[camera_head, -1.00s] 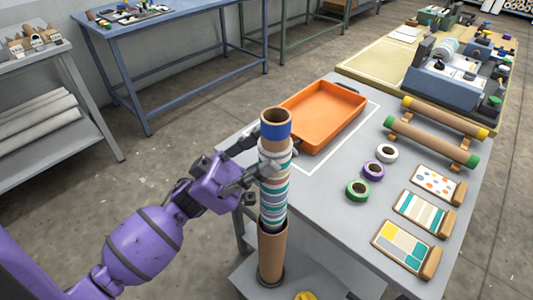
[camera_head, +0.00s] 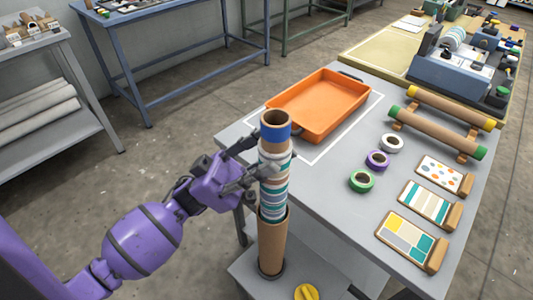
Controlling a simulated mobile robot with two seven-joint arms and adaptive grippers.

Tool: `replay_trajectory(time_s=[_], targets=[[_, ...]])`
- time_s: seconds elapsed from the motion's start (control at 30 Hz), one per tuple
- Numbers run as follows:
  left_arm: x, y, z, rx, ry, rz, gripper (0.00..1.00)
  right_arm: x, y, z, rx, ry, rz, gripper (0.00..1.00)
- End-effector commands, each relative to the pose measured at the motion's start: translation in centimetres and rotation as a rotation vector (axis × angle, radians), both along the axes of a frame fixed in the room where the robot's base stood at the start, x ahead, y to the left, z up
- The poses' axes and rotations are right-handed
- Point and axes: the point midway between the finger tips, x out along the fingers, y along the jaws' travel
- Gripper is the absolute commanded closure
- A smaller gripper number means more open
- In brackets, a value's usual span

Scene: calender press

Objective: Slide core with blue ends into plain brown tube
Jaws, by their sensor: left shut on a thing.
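The core with a blue end (camera_head: 274,200) stands upright, wrapped in striped teal, grey and white material, with a blue band at its open top. Its lower part is inside the mouth of the plain brown tube (camera_head: 271,248), which stands upright on a low grey platform; the core's lower end is hidden in there. My left gripper (camera_head: 268,170) is shut around the upper part of the core, below the blue band, reaching in from the left. My right gripper is not in view.
The grey table (camera_head: 330,185) beside the tube holds an orange tray (camera_head: 322,104), tape rolls in green (camera_head: 362,181), purple and white, and pattern sample boards (camera_head: 405,238). Cores with yellow (camera_head: 450,106) and green ends lie on a rack. A yellow knob (camera_head: 306,292) is at the bottom.

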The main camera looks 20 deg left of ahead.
Motion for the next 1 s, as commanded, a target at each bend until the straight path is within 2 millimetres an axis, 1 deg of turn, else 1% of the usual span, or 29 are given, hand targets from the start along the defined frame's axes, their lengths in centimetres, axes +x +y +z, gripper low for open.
replay_trajectory(time_s=[0.27, 1.0], targets=[[0.0, 0.0, -0.1, 0.000, -0.001, -0.001, 0.95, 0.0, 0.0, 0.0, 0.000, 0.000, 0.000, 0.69], [0.0, 0.0, -3.0, 0.000, 0.001, 0.000, 0.95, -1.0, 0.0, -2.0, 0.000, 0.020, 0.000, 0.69]])
